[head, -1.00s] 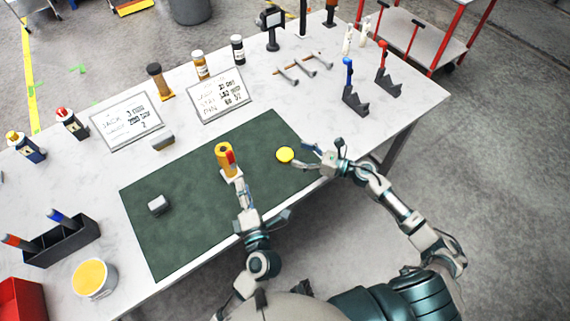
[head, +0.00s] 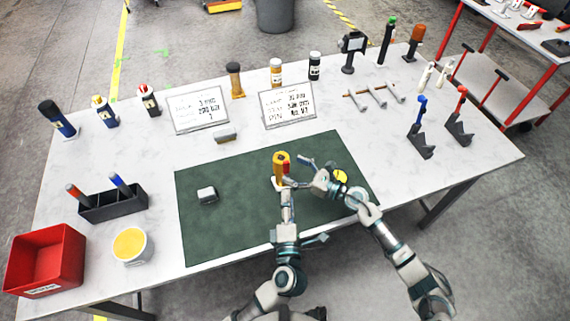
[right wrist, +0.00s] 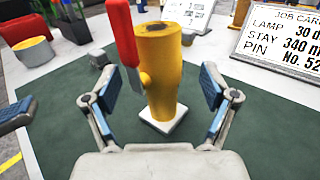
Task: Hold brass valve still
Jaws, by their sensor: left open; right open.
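The brass valve (head: 279,162) is a yellow upright cylinder with a red lever, standing on a small white base on the green mat (head: 225,225). In the right wrist view the valve (right wrist: 161,80) stands ahead, with its red lever (right wrist: 124,45) on the left side. My right gripper (head: 303,172) is open close to the valve's right side; in the right wrist view its blue-padded fingers (right wrist: 158,90) are spread wide, with the valve seen between them. My left gripper (head: 285,192) is open just in front of the valve, at its base. Whether either gripper touches it is unclear.
A yellow disc (head: 340,176) lies on the mat, partly behind my right arm. A small grey block (head: 207,194) sits at the mat's left. Card stands (head: 288,104) are behind the mat. A red bin (head: 45,262) and a white tub (head: 132,246) stand at the left.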

